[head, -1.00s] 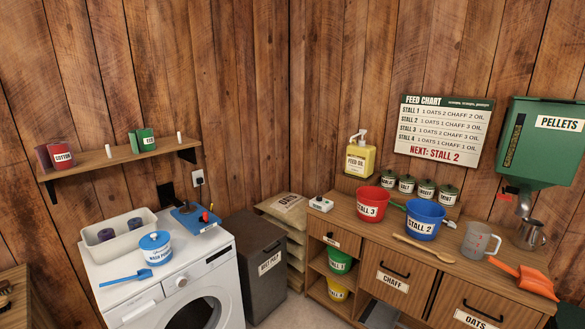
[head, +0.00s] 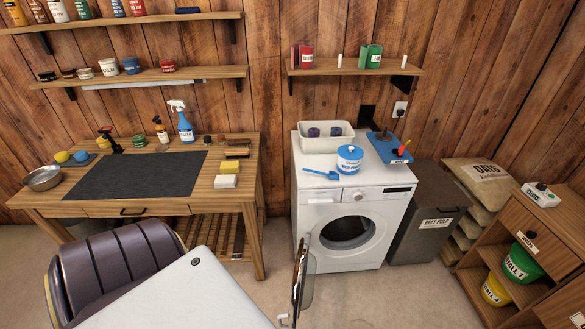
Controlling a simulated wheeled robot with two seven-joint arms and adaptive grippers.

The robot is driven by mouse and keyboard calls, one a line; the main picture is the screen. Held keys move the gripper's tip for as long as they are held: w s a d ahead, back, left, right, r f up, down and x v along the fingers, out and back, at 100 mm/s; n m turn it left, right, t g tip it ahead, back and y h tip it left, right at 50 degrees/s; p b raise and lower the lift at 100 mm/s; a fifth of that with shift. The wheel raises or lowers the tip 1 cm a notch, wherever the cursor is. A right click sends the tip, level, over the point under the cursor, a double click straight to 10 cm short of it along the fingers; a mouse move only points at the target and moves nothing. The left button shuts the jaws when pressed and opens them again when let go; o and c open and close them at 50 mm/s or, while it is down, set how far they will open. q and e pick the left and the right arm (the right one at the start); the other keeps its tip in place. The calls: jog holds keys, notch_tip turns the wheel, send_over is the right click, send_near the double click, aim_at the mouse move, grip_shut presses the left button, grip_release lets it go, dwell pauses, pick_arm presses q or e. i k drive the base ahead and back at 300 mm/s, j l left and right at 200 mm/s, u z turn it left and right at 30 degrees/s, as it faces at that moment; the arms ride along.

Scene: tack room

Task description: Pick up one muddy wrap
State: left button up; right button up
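Two rolled wraps stand in a white tray (head: 304,147) on top of the washing machine (head: 308,212). One is a purple roll (head: 313,132). The other is a dark grey-purple roll (head: 336,131) just to its right. At this size I cannot tell mud on either roll. Neither gripper shows in the head view, so I cannot see whether either is open or shut.
A blue-lidded tub (head: 349,160), a blue scoop (head: 322,174) and a blue board (head: 383,147) share the washer top. The washer's round door (head: 302,280) appears open toward me. A workbench (head: 235,205) stands left; a dark bin (head: 424,235) stands right.

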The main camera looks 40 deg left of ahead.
aim_at(335, 130)
jog(key=k+j, duration=0.1)
jog(key=j, duration=0.55)
jog(key=k+j, duration=0.1)
jog(key=j, duration=0.6)
jog(key=k+j+u, duration=0.1)
jog(key=j, duration=0.55)
